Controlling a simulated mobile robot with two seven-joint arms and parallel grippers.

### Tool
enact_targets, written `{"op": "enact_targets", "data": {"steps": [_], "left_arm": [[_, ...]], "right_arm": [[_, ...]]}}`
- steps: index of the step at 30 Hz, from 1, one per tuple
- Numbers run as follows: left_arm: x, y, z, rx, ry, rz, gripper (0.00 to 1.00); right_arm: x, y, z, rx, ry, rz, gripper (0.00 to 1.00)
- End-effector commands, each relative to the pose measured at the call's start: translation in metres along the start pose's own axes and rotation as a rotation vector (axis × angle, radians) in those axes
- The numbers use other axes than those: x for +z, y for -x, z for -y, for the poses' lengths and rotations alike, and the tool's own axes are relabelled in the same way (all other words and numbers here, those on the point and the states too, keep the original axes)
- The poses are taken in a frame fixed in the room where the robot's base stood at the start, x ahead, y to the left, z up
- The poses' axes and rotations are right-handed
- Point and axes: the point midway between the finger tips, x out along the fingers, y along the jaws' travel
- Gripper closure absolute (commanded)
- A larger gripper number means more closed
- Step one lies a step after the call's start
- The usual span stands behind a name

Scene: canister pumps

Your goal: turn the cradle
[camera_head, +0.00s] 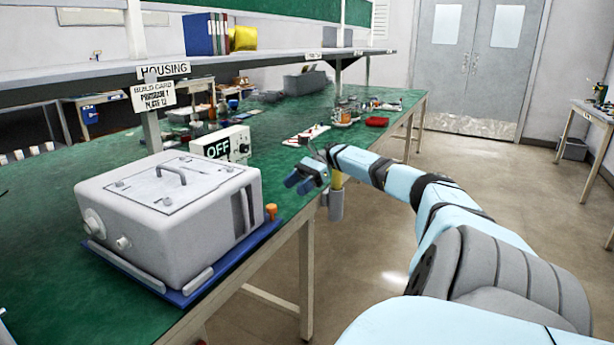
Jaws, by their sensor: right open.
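A grey pump housing (165,215) with a handle on its lid sits on a blue cradle plate (240,255) near the bench's right edge. Two round ports show on the housing's left face, and a dark slot shows on its right face. An orange knob (271,211) stands at the cradle's far right corner. My right gripper (298,184) is open and empty. It is beyond and to the right of the cradle, near the bench edge, and apart from it.
The green bench (50,260) is clear left of the housing. A control box reading OFF (220,147) stands behind it. A shelf (240,62) with HOUSING and build-card signs overhangs the bench. Small parts and a red dish (377,122) lie farther back. Open floor is to the right.

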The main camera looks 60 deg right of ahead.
Motion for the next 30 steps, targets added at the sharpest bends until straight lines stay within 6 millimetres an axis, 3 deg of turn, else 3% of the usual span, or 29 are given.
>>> {"op": "enact_targets", "data": {"steps": [3, 10, 30], "left_arm": [[0.001, 0.000, 0.000, -0.001, 0.001, 0.002, 0.57], [-0.001, 0.001, 0.000, -0.001, 0.003, -0.005, 0.57], [-0.004, 0.001, -0.001, 0.001, 0.004, -0.011, 0.57]], "right_arm": [[0.001, 0.026, 0.001, -0.005, 0.001, 0.002, 0.45], [0.000, 0.048, 0.001, -0.002, 0.001, 0.000, 0.45], [0.000, 0.053, 0.001, 0.000, 0.000, 0.000, 0.45]]}}
